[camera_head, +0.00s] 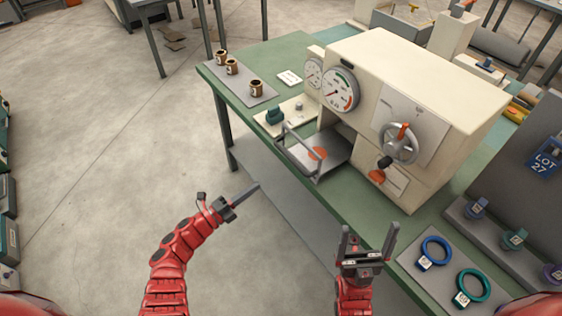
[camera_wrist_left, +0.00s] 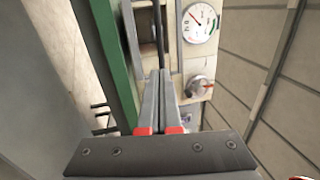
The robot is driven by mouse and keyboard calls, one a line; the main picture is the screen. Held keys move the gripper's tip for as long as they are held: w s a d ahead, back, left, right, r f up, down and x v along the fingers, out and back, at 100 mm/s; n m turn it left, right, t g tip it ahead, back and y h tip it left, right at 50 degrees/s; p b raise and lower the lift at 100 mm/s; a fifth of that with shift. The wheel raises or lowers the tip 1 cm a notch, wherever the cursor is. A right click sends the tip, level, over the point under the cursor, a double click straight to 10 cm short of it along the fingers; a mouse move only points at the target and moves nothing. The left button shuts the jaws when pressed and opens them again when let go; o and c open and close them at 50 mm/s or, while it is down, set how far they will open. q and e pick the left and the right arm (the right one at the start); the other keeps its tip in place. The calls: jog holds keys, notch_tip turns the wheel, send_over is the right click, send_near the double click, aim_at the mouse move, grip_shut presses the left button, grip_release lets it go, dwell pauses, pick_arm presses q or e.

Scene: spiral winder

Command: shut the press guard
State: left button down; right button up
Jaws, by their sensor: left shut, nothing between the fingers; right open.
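The press (camera_head: 430,90) is a cream machine on the green table; it shows partly in the left wrist view (camera_wrist_left: 190,50). Its press guard (camera_head: 298,152) is a grey bar frame standing out over the front of the grey plate (camera_head: 330,153) with an orange disc, leaving that area uncovered. My left gripper (camera_head: 257,185) is shut and empty, short of the table's front edge, left of and apart from the guard. Its closed fingers (camera_wrist_left: 163,75) show in the left wrist view. My right gripper (camera_head: 367,236) is open and empty, fingers upward, near the table's front edge below the press.
A handwheel (camera_head: 398,144) with a red handle and a gauge (camera_head: 340,90) are on the press. A green knob (camera_head: 275,115) stands left of the guard. Brown cups sit on a grey mat (camera_head: 243,92). Blue and green rings lie on a tray (camera_head: 415,275) at right. Floor at left is free.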

aim_at(321, 145)
pick_arm(q)
jog(key=p+x, duration=0.1)
jog(key=x, duration=1)
jog(key=shift+w+d, duration=0.2)
jog(key=shift+w, duration=0.15)
jog(key=f+b+x, duration=0.1)
jog(key=b+x, duration=0.3)
jog(key=x, duration=0.1)
jog(key=f+b+x, duration=0.1)
jog(key=b+x, duration=0.4)
jog(key=f+b+x, duration=0.1)
jog(key=b+x, duration=0.3)
jog(key=x, duration=0.1)
jog(key=shift+w+d+f+b, duration=0.1)
jog(key=shift+w+d+b, duration=0.15)
jog(key=shift+d+b, duration=0.1)
jog(key=shift+w+d+r, duration=0.15)
jog(key=shift+r, duration=0.35)
jog(key=shift+r, duration=0.1)
